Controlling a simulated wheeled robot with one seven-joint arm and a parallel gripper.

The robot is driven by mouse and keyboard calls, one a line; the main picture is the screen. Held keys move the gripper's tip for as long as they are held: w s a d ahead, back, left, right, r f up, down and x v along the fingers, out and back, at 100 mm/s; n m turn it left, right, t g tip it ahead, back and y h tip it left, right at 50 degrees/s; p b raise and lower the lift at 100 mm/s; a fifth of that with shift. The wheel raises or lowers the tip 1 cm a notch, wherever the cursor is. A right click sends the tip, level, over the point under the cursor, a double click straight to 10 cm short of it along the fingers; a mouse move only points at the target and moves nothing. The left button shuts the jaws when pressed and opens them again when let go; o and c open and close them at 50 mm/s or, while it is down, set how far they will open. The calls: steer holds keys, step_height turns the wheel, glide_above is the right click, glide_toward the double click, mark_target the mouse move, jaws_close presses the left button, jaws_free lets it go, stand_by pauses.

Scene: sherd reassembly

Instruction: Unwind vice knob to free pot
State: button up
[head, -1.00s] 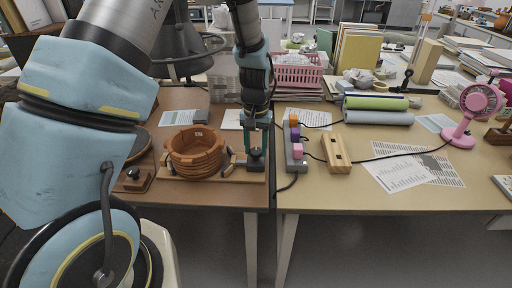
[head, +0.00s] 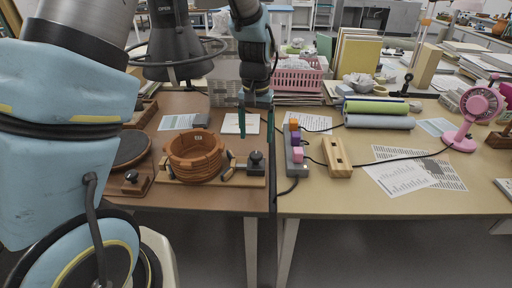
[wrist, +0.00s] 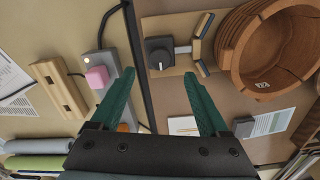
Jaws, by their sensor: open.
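The orange-brown ringed pot (head: 195,158) sits in the wooden vice (head: 240,181) on the left table. The vice's black knob (head: 256,160) stands at the right end of its board. In the wrist view the knob (wrist: 158,52) shows with its metal shaft leading to padded jaw pieces (wrist: 201,45) beside the pot (wrist: 262,52). A narrow gap seems to show between those pieces and the pot wall, but I cannot tell if they touch elsewhere. My gripper (head: 256,132) is open and empty, its green fingers above and behind the knob, apart from it.
A power strip (head: 294,155) with coloured plugs and a black cable lie just right of the vice. A slotted wooden block (head: 337,157) is farther right. A pink basket (head: 298,73) stands behind. A dark round disc (head: 131,149) is left of the pot.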

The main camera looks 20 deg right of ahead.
steer(key=shift+r, duration=2)
steer(key=shift+w+a, duration=0.1)
steer(key=s+a+n, duration=0.1)
steer(key=a+n, duration=0.2)
steer(key=a, duration=1.2)
steer(key=s+a+r+n+t, duration=0.1)
steer(key=s+a+n, duration=0.1)
steer(key=a, duration=1.3)
steer(key=shift+s+r+n+t, duration=0.2)
steer(key=shift+r+n+t, duration=0.1)
steer(key=shift+n, duration=0.3)
